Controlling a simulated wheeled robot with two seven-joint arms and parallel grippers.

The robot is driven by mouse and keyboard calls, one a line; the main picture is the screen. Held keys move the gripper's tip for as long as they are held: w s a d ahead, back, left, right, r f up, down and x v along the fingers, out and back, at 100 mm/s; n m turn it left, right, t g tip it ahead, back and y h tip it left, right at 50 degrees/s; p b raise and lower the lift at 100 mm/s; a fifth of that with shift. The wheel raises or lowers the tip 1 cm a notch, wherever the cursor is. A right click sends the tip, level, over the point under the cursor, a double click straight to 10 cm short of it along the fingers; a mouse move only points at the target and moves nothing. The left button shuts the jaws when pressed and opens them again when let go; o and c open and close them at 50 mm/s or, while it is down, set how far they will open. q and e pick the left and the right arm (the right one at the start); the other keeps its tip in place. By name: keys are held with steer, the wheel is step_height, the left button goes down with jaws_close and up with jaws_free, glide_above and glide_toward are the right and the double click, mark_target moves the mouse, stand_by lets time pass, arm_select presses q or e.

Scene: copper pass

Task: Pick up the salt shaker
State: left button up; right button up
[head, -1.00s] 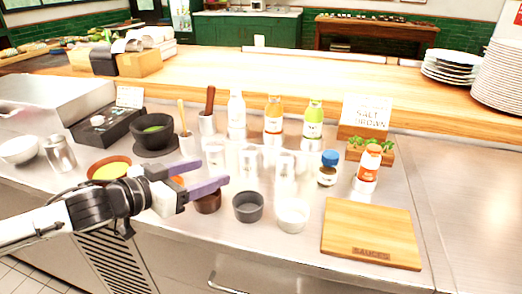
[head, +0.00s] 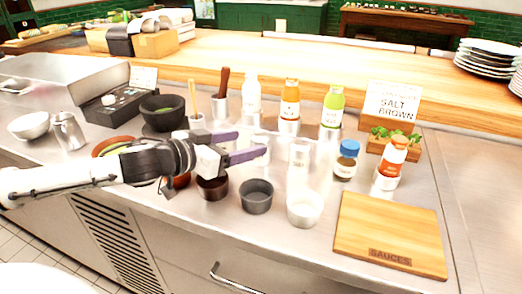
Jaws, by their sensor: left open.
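My left gripper (head: 250,145) reaches in from the left with its two purple fingers apart. It hangs over the counter, above and behind the small dark cups, with nothing seen between the fingers. No item is plainly labelled as the salt shaker. A small jar with a blue lid (head: 345,160) stands upright to the right of the gripper, apart from it. A metal shaker-like container (head: 68,131) stands at the far left. Clear glass-like containers (head: 299,153) stand near the fingertips, and the gripper partly hides some. My right gripper does not show.
An orange bottle (head: 391,162) stands beside the blue-lidded jar. A wooden board (head: 390,235) lies at the front right. A grey cup (head: 257,196) and a white cup (head: 304,209) stand in front.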

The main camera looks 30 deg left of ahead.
mark_target(254, 141)
arm_select(q)
steer(key=shift+w+d+f+b, duration=0.1)
steer(key=shift+w+f+b, duration=0.15)
steer(key=shift+w+b, duration=0.35)
steer(key=shift+x, duration=1.8)
steer(key=shift+d, duration=0.1)
steer(key=shift+r, duration=0.1)
steer(key=c, duration=1.2)
